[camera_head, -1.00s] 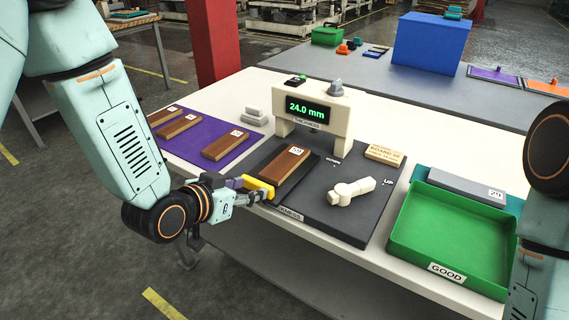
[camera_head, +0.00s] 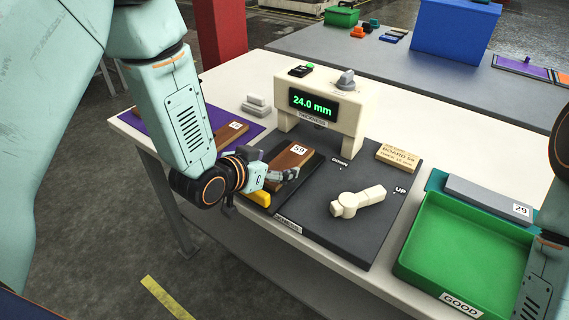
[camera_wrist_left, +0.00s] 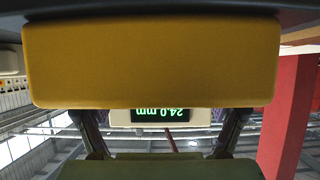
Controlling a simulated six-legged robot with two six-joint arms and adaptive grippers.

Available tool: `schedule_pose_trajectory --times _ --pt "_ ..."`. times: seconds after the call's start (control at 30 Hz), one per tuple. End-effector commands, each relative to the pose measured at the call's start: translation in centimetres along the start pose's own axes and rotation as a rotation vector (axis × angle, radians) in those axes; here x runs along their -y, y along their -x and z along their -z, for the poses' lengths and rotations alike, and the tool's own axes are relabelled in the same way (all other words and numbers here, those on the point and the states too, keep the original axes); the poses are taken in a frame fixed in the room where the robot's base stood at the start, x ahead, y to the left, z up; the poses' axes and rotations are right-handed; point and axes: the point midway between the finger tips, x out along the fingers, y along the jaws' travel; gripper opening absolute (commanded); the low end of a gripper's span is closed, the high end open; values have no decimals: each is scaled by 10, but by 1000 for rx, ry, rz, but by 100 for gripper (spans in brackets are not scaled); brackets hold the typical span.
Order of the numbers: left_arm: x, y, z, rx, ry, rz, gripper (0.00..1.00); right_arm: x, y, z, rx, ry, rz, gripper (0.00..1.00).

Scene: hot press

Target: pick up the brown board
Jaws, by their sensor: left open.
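The brown board (camera_head: 291,156), labelled 59, lies on the dark base of the thickness gauge, just left of the gauge head (camera_head: 319,103). My left gripper (camera_head: 279,186) is at the board's near end and hides that end. Its jaws are open, with a yellow pad (camera_head: 258,197) low on the near side. I cannot tell whether a finger touches the board. In the left wrist view, the yellow pad (camera_wrist_left: 150,62) and a dark green pad (camera_wrist_left: 160,170) stand apart; the upside-down display (camera_wrist_left: 160,114) shows between them, and no board is visible there. My right gripper is out of view.
The gauge reads 24.0 mm; its white lever (camera_head: 357,202) stands right of the board. A green GOOD tray (camera_head: 418,237) and a grey block (camera_head: 487,196) are at right. Other brown boards (camera_head: 228,133) on the purple mat (camera_head: 247,135) are partly hidden by my left arm.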

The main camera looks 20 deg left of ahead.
Motion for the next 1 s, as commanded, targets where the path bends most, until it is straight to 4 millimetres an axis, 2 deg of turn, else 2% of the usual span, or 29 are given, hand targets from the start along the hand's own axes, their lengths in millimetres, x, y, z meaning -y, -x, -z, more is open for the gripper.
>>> schedule_pose_trajectory --times 0.17,0.43,1.0 --pt "-1 -17 -2 0 -2 -2 83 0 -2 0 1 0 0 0" --pt "-1 -20 -1 0 0 -2 83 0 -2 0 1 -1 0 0" --pt "0 -22 0 2 0 -2 35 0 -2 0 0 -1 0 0"
